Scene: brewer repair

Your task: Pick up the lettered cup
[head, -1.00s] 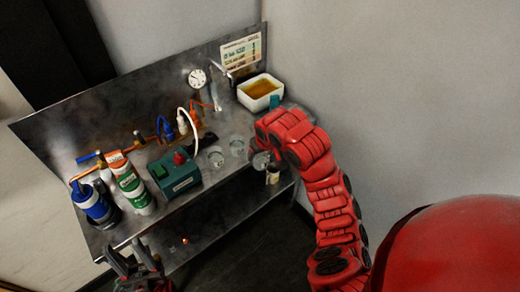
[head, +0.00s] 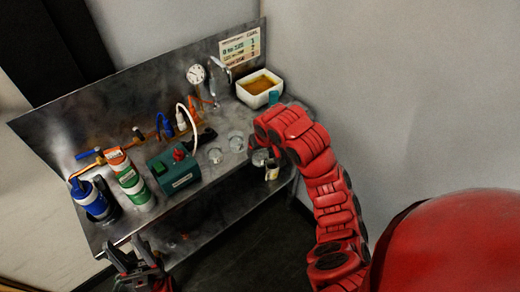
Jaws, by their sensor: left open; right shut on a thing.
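The lettered cup (head: 272,173) is small and pale, near the right front end of the metal bench (head: 215,180). Its lettering is too small to read. My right gripper (head: 264,160) is at the cup, shut on it. The arm's red wrist partly hides the fingers and the cup. I cannot tell whether the cup touches the bench top. My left gripper (head: 138,264) is open and empty, low in front of the bench's left part.
Two clear glass cups stand mid-bench, one here (head: 236,143). A green box (head: 174,172), a green-white canister (head: 131,180) and a blue-white canister (head: 92,202) stand left. A white tub (head: 260,98) of amber liquid is at the back right. A gauge (head: 196,74) is on the back panel.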

